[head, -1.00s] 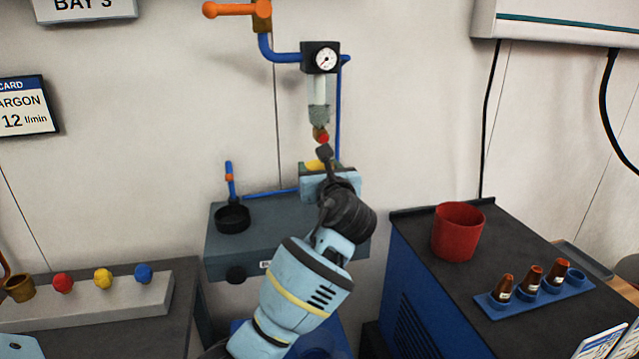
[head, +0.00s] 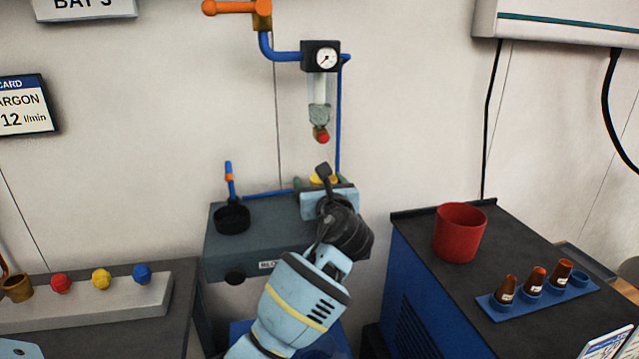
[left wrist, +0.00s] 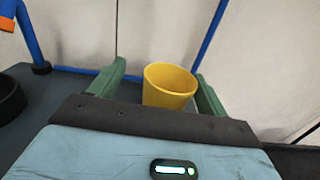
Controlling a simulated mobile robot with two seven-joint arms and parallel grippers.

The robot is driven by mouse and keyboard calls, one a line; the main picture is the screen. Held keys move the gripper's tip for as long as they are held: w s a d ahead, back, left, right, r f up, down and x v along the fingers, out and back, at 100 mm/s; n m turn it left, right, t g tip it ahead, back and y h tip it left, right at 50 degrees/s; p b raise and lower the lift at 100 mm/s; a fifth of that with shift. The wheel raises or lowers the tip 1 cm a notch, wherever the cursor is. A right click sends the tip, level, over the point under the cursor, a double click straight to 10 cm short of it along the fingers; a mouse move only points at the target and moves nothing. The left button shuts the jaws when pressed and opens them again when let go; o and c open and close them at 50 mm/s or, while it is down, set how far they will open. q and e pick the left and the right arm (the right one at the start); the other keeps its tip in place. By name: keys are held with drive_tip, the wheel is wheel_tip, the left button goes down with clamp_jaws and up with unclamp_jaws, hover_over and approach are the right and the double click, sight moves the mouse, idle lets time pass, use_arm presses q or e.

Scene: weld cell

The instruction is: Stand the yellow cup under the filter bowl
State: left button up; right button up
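The yellow cup (head: 323,181) is at the back of the grey bench box, below the filter bowl (head: 319,114) and its red-tipped drain (head: 322,136), with a clear gap between. In the left wrist view the cup (left wrist: 169,88) looks upright, mouth up, between the green fingers. Its base is hidden, so I cannot tell fully how it rests. My left gripper (left wrist: 160,88) is open around the cup, with a visible gap on the left side; the right finger is close to the cup. It also shows in the head view (head: 322,183). My right gripper is not in view.
A black round dish (head: 232,219) sits left on the grey box (head: 250,248). A blue pipe (head: 338,110) runs down behind the filter. A red bin (head: 459,232) and a blue rack of brown nozzles (head: 540,302) stand on the right cabinet. Coloured knobs line the left block (head: 85,305).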

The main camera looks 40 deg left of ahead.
use_arm(q)
drive_tip(key=shift+r, duration=0.15)
drive_tip(key=shift+s+d, duration=0.15)
drive_tip(key=shift+d, duration=0.05)
drive_tip(key=v, duration=1.1)
drive_tip(key=shift+d, duration=0.2)
drive_tip(key=shift+s, duration=0.15)
drive_tip(key=shift+c, duration=0.4)
idle(1.4)
